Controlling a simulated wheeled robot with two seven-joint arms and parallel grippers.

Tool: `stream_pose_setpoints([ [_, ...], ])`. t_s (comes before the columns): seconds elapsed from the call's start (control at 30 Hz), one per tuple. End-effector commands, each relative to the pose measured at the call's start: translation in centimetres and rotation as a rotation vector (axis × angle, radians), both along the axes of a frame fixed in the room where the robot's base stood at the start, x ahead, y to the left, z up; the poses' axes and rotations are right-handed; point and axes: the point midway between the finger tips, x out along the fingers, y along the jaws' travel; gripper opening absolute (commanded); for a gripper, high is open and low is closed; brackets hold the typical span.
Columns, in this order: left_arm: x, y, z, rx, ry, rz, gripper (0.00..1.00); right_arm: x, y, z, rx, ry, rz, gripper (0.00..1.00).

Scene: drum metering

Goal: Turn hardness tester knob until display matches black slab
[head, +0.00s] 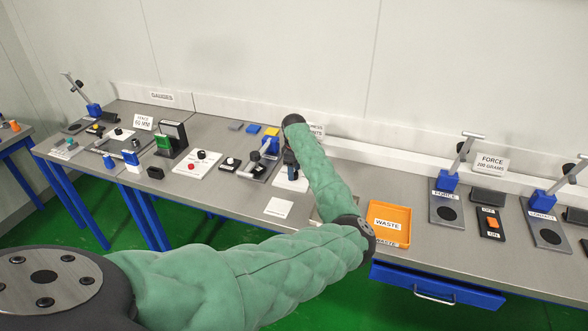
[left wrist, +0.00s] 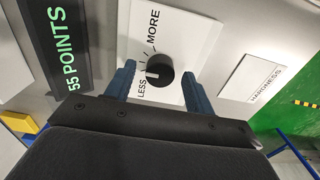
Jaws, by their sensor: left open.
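The black knob (left wrist: 160,68) sits on a white plate with LESS and MORE marks, in the left wrist view. A white line on it faces the LESS side. The dark display (left wrist: 67,60) beside it reads 55 POINTS in green. My left gripper (left wrist: 157,76) is open, one finger on each side of the knob, with small gaps. In the head view my left gripper (head: 290,165) is over the plate and hides the knob. I cannot tell which dark piece is the black slab. My right gripper is not in view.
A white HARDNESS card (left wrist: 252,78) lies near the bench edge. An orange WASTE tray (head: 404,207) is to the right.

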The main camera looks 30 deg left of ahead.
Motion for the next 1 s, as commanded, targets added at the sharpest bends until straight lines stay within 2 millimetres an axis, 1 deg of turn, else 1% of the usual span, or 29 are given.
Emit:
stream_pose_setpoints([
  [0.17,0.0,0.0,-0.8,0.000,-0.001,0.000,0.54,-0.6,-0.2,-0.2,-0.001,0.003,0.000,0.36],
  [0.4,0.0,0.0,-0.9,0.000,-0.001,0.000,0.54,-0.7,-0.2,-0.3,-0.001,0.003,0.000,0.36],
  [0.43,0.0,0.0,-0.9,0.000,-0.001,0.000,0.52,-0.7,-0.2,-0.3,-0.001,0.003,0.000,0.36],
  [0.57,0.0,0.0,-0.9,0.000,-0.001,0.000,0.26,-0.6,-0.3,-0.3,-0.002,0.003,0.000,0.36],
  [0.6,0.0,0.0,-0.9,0.000,-0.001,0.000,0.18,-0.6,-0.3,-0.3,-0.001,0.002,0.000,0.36],
  [0.63,0.0,0.0,-0.9,0.000,-0.001,0.000,0.13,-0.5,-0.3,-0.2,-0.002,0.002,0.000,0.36],
  [0.67,0.0,0.0,-0.9,0.000,-0.001,0.000,0.09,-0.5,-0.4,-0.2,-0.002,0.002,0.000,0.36],
  [0.8,0.0,0.1,-0.8,0.001,-0.001,-0.014,0.09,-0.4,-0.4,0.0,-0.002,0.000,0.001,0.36],
  [0.87,0.0,0.1,-0.7,0.001,-0.001,-0.045,0.09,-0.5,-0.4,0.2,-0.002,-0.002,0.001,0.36],
  [0.9,-0.1,0.1,-0.7,0.002,0.000,-0.075,0.09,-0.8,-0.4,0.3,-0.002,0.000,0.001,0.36],
  [1.0,-0.1,0.2,-0.5,0.002,0.002,-0.177,0.09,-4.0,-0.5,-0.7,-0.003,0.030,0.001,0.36],
])
